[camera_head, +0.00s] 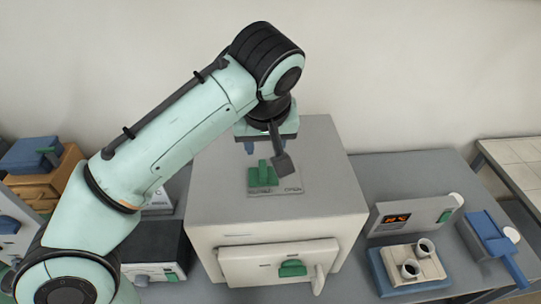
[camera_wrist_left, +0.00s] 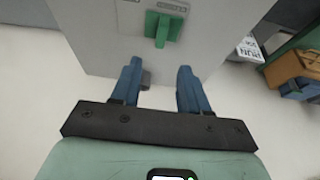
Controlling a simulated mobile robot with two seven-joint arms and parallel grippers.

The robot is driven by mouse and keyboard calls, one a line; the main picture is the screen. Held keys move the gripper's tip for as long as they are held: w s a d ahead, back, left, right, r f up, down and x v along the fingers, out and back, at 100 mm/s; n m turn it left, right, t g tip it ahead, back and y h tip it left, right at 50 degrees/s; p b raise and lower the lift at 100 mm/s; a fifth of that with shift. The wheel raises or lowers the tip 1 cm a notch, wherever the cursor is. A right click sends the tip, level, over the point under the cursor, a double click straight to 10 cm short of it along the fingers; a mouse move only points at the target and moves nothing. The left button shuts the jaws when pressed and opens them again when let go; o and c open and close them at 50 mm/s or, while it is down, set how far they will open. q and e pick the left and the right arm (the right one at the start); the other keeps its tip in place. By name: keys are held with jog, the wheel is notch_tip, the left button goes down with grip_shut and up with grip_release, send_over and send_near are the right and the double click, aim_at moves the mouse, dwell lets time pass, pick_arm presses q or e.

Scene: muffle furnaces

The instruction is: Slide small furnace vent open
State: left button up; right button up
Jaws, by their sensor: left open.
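The small furnace (camera_head: 225,205) is a light grey box on the bench in the middle of the head view. The green vent slider (camera_head: 262,176) stands on a plate on its top. In the left wrist view the slider (camera_wrist_left: 163,28) is a green T-shaped piece ahead of the fingertips. My left gripper (camera_wrist_left: 158,72) has two blue fingers, apart with nothing between them. In the head view the left gripper (camera_head: 265,148) points down above the furnace top, just behind the slider, partly hidden by its own wrist. No contact with the slider shows. My right gripper is not in view.
The furnace door has a green handle (camera_head: 292,268) at the front. To the right, a blue tray (camera_head: 378,272) holds two small cups beside a display panel (camera_head: 412,214) and a blue tool (camera_head: 490,240). Orange and blue boxes (camera_head: 42,178) stand at the left.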

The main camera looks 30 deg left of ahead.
aim_at(264, 169)
pick_arm(q)
jog(key=x, duration=0.3)
jog(key=b+x, duration=0.1)
jog(key=x, duration=0.3)
jog(key=b+x, duration=0.1)
jog(key=x, duration=0.3)
jog(key=shift+s+f, duration=0.15)
jog(key=shift+s, duration=0.15)
jog(key=shift+w+a+f, duration=0.2)
jog(key=shift+w+f, duration=0.1)
jog(key=shift+f, duration=0.3)
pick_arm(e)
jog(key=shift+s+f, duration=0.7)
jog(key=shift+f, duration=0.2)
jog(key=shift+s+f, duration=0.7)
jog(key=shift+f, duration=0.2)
pick_arm(q)
jog(key=shift+d, duration=0.1)
grip_shut()
